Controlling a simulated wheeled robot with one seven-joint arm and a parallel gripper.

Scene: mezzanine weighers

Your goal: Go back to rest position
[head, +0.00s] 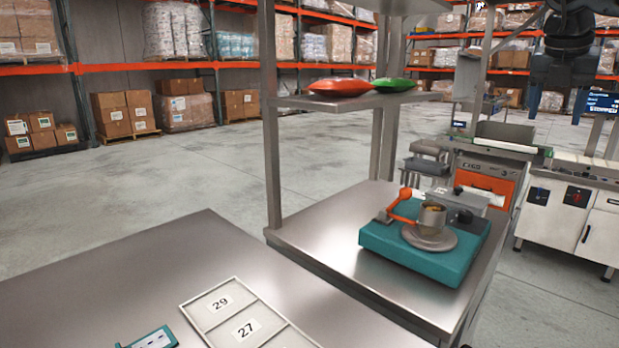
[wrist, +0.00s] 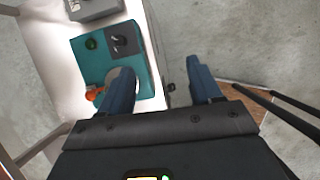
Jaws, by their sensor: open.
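My gripper (wrist: 160,88) shows in the wrist view with its two blue fingers wide apart and nothing between them. Its left finger overlaps the view of the teal scale (wrist: 88,72) below; the right finger is over the floor.
A red bag (head: 338,87) and a green bag (head: 394,85) lie on the shelf above the bench. A tray (head: 262,312) labelled 29 and 27 lies on the near table (head: 120,275). Weighing machines (head: 572,205) stand at right. Open floor (head: 150,180) extends behind.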

